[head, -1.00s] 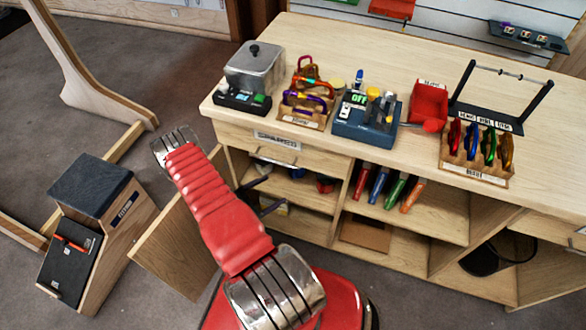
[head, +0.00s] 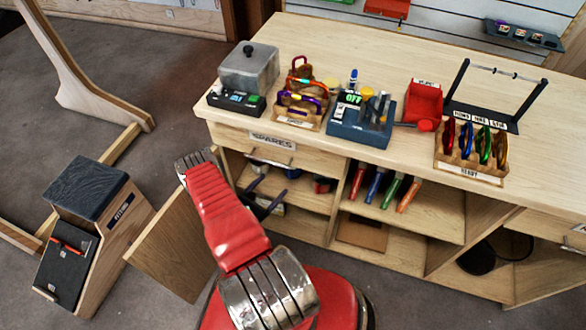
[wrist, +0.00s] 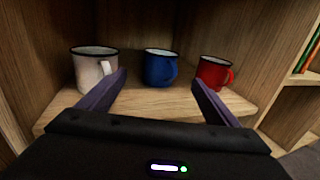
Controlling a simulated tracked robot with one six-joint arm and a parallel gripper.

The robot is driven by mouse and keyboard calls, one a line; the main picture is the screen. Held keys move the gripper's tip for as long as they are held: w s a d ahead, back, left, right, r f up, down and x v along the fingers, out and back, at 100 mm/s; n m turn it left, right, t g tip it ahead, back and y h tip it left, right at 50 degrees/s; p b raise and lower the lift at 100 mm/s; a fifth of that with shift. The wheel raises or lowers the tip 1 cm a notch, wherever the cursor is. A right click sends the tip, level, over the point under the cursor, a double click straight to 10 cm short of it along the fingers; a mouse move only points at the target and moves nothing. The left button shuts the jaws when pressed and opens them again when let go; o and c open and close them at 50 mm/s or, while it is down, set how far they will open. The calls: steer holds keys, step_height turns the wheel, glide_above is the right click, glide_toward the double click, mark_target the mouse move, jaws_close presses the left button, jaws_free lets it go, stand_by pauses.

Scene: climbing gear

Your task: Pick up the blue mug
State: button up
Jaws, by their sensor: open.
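The blue mug (wrist: 160,68) stands upright on a wooden cupboard shelf in the wrist view, dark-rimmed, handle to the right. It lies ahead of my open gripper (wrist: 158,84), between the lines of the two purple fingers, with clear shelf between. A white mug (wrist: 90,70) stands to its left, its handle side partly behind the left finger. A red mug (wrist: 209,71) stands to its right, near the right finger. In the head view my gripper (head: 271,184) is at the open left compartment of the bench, largely behind my red arm.
Wooden walls (wrist: 120,20) enclose the shelf at the back and sides. An open cupboard door (head: 168,250) stands left of my arm. The benchtop (head: 440,82) carries a metal box, carabiner racks and a blue device.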

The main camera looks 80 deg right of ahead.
mark_target(297, 173)
steer(key=x, duration=0.7)
steer(key=shift+s+d, duration=0.1)
steer(key=shift+d, duration=0.1)
steer(key=shift+r+x, duration=0.1)
steer(key=shift+x, duration=1.2)
steer(key=shift+r+x, duration=0.15)
steer(key=shift+x, duration=1.15)
steer(key=shift+c, duration=0.6)
steer(key=c, duration=1.1)
